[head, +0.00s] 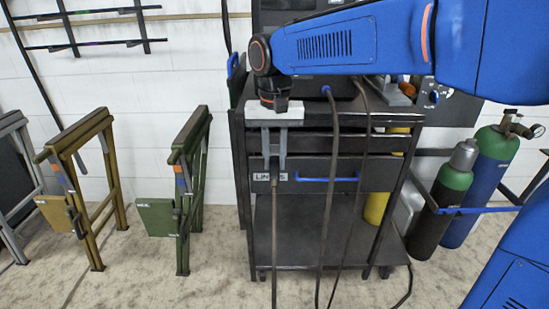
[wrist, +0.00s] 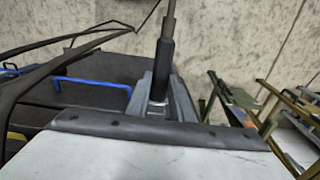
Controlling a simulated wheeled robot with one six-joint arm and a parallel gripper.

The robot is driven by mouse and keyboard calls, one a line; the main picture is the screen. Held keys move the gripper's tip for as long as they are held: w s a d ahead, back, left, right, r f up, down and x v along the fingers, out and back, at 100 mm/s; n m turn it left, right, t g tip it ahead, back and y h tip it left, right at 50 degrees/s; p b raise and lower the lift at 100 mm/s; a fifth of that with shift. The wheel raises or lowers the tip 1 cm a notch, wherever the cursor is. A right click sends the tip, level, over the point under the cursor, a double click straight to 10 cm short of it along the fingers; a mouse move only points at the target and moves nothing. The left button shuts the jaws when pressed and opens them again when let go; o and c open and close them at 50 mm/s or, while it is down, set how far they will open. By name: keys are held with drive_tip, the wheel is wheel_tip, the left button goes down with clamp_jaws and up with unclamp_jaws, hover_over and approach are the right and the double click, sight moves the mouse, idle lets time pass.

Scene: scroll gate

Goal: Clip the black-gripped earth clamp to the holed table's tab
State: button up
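My gripper (head: 275,168) points down in front of the dark cart. Its grey fingers are closed around a black cylindrical grip, which shows best in the wrist view (wrist: 160,70). A dark cable runs from the grip and hangs down toward the floor in the head view. My gripper (wrist: 160,100) also shows in the wrist view, with one finger on each side of the grip. The jaws of the held clamp cannot be made out. No holed table or tab can be made out in either view.
The cart (head: 330,225) has a blue-handled drawer and hanging cables. Gas cylinders (head: 445,200) stand at its right. An olive-brown trestle (head: 85,190) and a green trestle (head: 185,190) stand at the left. Floor (head: 130,275) is clear in front of them.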

sight(274, 182)
clamp_jaws()
drive_tip(key=shift+s, duration=0.35)
idle(0.4)
drive_tip(key=shift+s, duration=0.35)
drive_tip(key=shift+s, duration=0.3)
drive_tip(key=shift+s, duration=0.35)
drive_tip(key=shift+s+a, duration=0.1)
drive_tip(key=shift+s, duration=0.95)
drive_tip(key=shift+s, duration=0.35)
drive_tip(key=shift+s, duration=0.35)
drive_tip(key=shift+s, duration=0.7)
